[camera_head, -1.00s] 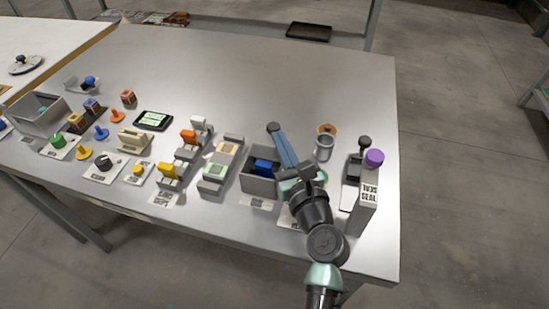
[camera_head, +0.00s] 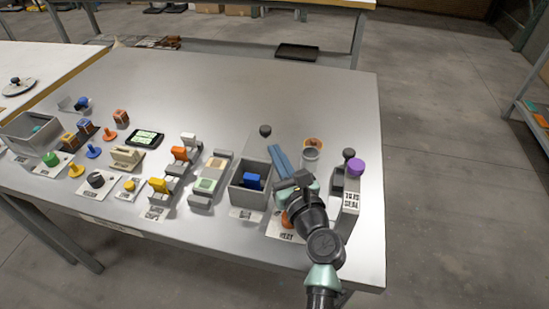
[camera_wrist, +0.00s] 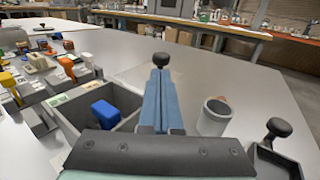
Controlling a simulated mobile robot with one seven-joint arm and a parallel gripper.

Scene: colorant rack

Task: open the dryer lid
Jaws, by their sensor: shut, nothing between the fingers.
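No part is clearly marked as the dryer or its lid. A black knob (camera_head: 265,130) stands on the table behind the grey open box. It also shows in the wrist view (camera_wrist: 159,59), just beyond my fingertips. What the knob sits on is unclear. My gripper (camera_head: 272,149) has its two long blue fingers together, with nothing between them. Its fingertips (camera_wrist: 161,70) point at the knob; whether they touch it I cannot tell. The grey open box (camera_head: 236,196), to the left of my fingers, holds a blue block (camera_head: 254,181).
A grey cup (camera_head: 311,157) stands right of my fingers. A grey device with a purple cap (camera_head: 357,167) and a black-knobbed lever (camera_head: 349,154) is at the right edge. Several coloured parts crowd the left. The table's back half is clear.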

